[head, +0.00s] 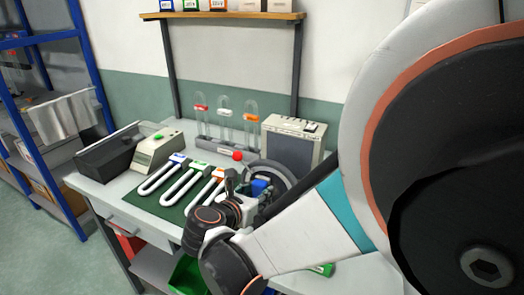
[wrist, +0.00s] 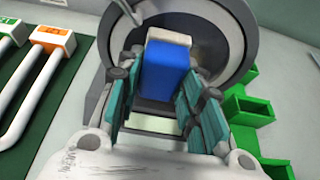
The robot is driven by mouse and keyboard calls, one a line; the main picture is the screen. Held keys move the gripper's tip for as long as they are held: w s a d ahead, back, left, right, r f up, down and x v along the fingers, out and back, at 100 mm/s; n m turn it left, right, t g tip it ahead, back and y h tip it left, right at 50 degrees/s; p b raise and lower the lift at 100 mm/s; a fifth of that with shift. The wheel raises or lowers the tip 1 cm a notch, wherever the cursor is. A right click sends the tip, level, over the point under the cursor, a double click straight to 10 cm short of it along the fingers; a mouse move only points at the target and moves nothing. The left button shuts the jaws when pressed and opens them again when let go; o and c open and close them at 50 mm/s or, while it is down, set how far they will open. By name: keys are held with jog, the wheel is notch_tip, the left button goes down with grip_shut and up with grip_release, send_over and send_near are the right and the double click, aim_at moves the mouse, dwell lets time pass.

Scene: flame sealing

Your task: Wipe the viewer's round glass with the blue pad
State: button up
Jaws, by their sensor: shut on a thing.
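The blue pad (wrist: 168,70), a blue block with a whitish far end, stands between the teal fingers of my gripper (wrist: 165,85), which is shut on it. The viewer's round glass (wrist: 208,45) is just beyond the pad, inside a dark grey ring (wrist: 242,35). The pad's pale end overlaps the glass in the wrist view; I cannot tell whether they touch. In the head view, a bit of the blue pad (head: 261,187) shows beside my gripper (head: 248,188), and the viewer's ring (head: 284,174) is partly hidden by my arm.
Several U-shaped tubes with coloured labels (head: 184,188) lie on a dark green mat (head: 150,203) left of my gripper. A rack (head: 215,146) of upright tubes and a grey-fronted box (head: 290,150) stand behind. Green bins (wrist: 242,112) sit right of the viewer in the wrist view.

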jog(key=shift+s+d, duration=0.35)
jog(key=shift+d, duration=0.5)
jog(key=shift+s+d, duration=0.35)
jog(key=shift+d, duration=0.45)
jog(key=shift+s+d, duration=0.35)
jog(key=shift+d, duration=0.5)
jog(key=shift+a+r, duration=0.1)
jog(key=w+a+b, duration=0.1)
jog(key=w+a, duration=0.2)
jog(key=a, duration=0.4)
jog(key=s+a, duration=0.2)
jog(key=s, duration=0.3)
jog(key=shift+s+a, duration=0.15)
jog(key=shift+s, duration=0.15)
